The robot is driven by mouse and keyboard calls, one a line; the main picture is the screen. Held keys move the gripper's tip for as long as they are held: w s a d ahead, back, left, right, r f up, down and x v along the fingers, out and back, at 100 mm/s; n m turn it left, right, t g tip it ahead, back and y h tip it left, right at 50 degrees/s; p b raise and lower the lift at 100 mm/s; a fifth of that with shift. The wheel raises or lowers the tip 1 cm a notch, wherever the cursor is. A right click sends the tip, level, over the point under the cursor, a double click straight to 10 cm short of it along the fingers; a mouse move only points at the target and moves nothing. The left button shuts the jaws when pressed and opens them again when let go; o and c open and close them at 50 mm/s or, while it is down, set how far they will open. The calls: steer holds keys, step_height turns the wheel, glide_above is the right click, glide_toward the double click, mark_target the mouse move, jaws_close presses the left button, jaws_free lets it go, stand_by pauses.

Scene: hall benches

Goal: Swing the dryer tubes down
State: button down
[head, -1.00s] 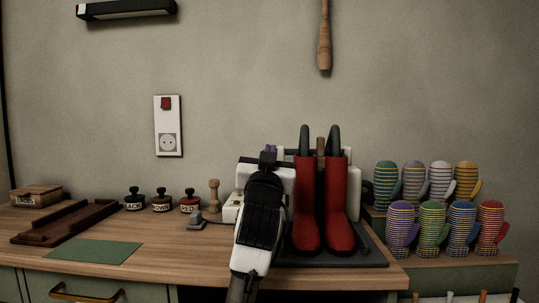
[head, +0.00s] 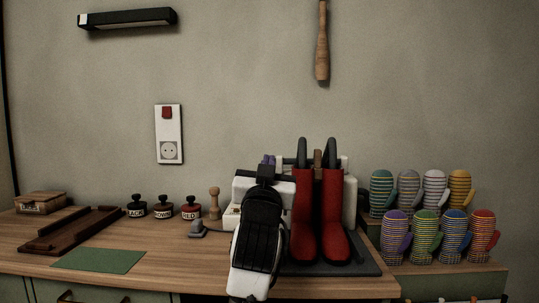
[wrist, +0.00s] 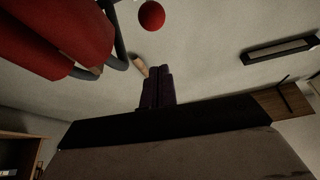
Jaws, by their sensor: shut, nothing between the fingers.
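Two grey dryer tubes stand up side by side, the left tube (head: 302,152) and the right tube (head: 331,152). They curve out of the tops of a pair of tall red boots (head: 320,215) on a dark base (head: 362,266). My gripper (head: 268,160) is left of the boots at about the height of their tops, mostly hidden behind my arm. In the wrist view its purple fingers (wrist: 157,90) are together and empty. There the boots (wrist: 50,35) and a curved tube (wrist: 117,45) are at the upper left, apart from the fingers.
A red ball-like thing (wrist: 152,15) shows in the wrist view. Polish pots (head: 162,207), a brown wooden tray (head: 72,232) and a green mat (head: 98,260) lie left. Striped mittens (head: 425,238) stand right. A wooden handle (head: 322,45) hangs above.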

steer(key=v, duration=0.5)
